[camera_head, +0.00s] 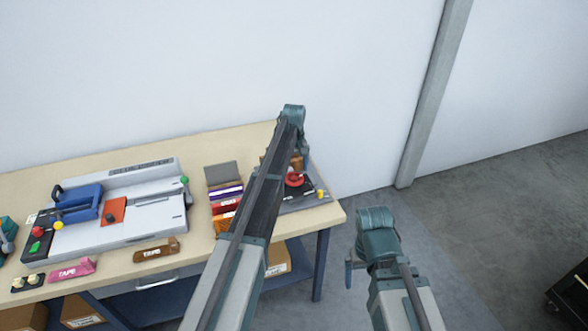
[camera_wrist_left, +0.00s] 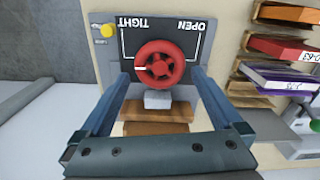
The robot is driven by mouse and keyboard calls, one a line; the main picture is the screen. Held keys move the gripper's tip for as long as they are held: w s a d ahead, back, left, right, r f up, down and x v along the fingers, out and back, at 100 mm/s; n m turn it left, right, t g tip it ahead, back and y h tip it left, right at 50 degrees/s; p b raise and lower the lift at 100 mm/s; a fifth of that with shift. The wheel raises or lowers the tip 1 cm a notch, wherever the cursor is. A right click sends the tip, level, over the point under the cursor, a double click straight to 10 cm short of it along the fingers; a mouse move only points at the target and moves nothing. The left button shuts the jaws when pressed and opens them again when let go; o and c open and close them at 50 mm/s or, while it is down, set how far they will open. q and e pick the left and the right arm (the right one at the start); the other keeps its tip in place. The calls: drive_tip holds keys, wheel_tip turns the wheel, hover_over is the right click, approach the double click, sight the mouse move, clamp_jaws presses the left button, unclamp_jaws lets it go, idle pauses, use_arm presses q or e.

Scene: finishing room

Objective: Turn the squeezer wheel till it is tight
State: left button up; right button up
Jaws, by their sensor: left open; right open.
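The red squeezer wheel (camera_wrist_left: 160,63) sits on a dark panel (camera_wrist_left: 196,42) lettered TIGHT on the left and OPEN on the right. A white mark on the wheel points left. My left gripper (camera_wrist_left: 160,78) is open, with one finger on each side of the wheel's near part; I cannot tell whether they touch it. In the head view the wheel (camera_head: 294,181) shows on the bench's right end, partly behind my left arm, and my left gripper (camera_head: 296,150) is mostly hidden. My right gripper (camera_head: 362,262) is over the floor, right of the bench, its fingers barely visible.
A yellow button (camera_wrist_left: 107,30) sits beside the panel. A rack of coloured packets (camera_head: 226,195) stands left of the wheel. The floor at the right is mostly clear.

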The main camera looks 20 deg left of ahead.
sight(294, 177)
use_arm(q)
wheel_tip(294, 177, up, 11)
drive_tip(key=p, duration=1)
drive_tip(key=shift+f, duration=0.15)
wheel_tip(294, 177, down, 13)
drive_tip(key=b, duration=1.3)
